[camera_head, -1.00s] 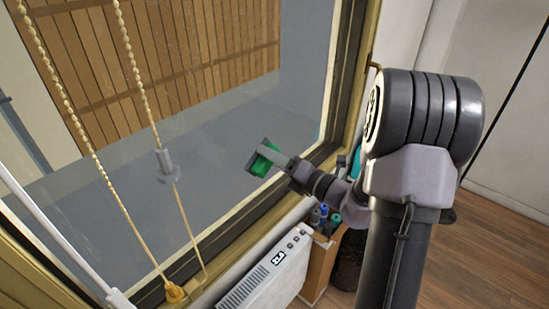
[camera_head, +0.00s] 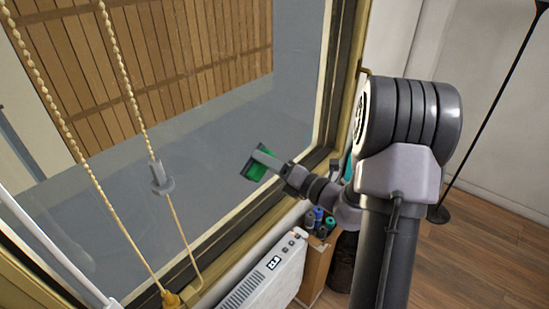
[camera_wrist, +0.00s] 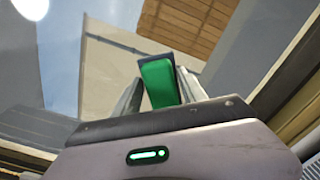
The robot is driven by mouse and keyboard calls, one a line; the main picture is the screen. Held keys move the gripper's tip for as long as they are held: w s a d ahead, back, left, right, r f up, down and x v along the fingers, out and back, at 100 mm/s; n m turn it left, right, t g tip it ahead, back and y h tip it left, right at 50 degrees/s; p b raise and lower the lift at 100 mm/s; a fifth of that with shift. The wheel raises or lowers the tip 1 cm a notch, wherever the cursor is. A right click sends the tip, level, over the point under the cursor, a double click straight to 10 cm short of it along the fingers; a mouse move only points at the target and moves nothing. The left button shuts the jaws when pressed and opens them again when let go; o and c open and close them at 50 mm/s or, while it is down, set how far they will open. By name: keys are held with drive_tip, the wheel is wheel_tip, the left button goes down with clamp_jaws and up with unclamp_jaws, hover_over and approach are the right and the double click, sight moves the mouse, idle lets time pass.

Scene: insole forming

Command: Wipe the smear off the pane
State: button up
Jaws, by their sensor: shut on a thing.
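The pane (camera_head: 200,150) is the large window glass filling the left and middle of the head view. My gripper (camera_head: 268,159) is shut on a green block with a dark edge (camera_head: 254,166), in front of the lower right part of the pane. In the wrist view the green block (camera_wrist: 160,82) stands between my two grey fingers. I cannot tell whether the block touches the glass. I cannot make out the smear clearly. A pale round spot shows at the top left of the wrist view; it may be a reflection.
Beaded cords (camera_head: 122,75) with a grey weight (camera_head: 160,177) hang before the pane at left. The window frame (camera_head: 338,110) borders the pane at right. Below are a white heater (camera_head: 268,270) and a box with bottles (camera_head: 318,262). Wooden floor lies at right.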

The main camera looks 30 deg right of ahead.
drive_tip(key=shift+s+a, duration=0.1)
drive_tip(key=shift+a, duration=0.35)
drive_tip(key=shift+v, duration=2.85)
drive_tip(key=v, duration=0.3)
drive_tip(key=shift+b, duration=0.3)
